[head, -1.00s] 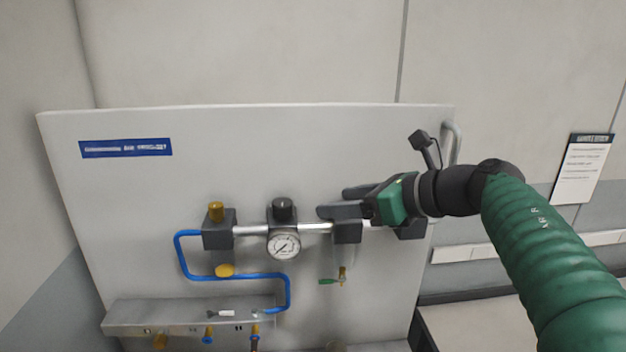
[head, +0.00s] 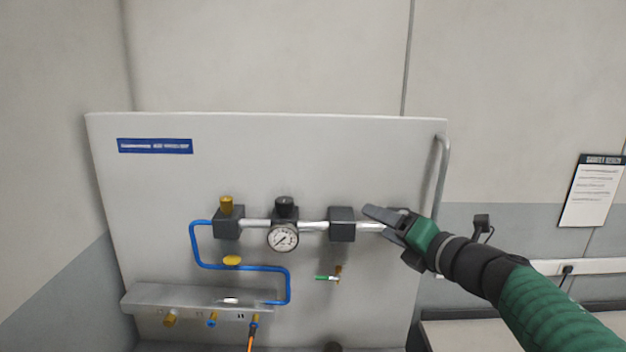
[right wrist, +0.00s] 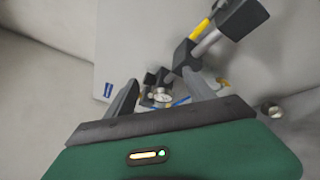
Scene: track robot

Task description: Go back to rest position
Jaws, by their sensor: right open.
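My right gripper (head: 378,222) is in the head view, in front of the right part of a pale upright panel (head: 330,150). Its arm comes in from the lower right. The jaws are open with nothing between them. In the right wrist view the two fingers (right wrist: 165,97) stand apart, with the panel's fittings visible beyond them. The gripper hides part of the silver pipe (head: 312,226) and a dark block at its right end. My left gripper is not in view.
The panel carries a gauge (head: 283,238), a dark block (head: 341,224), a blue hose (head: 240,267), a small green-handled valve (head: 327,277) and a lower ledge (head: 180,297). A notice (head: 592,191) hangs on the right wall.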

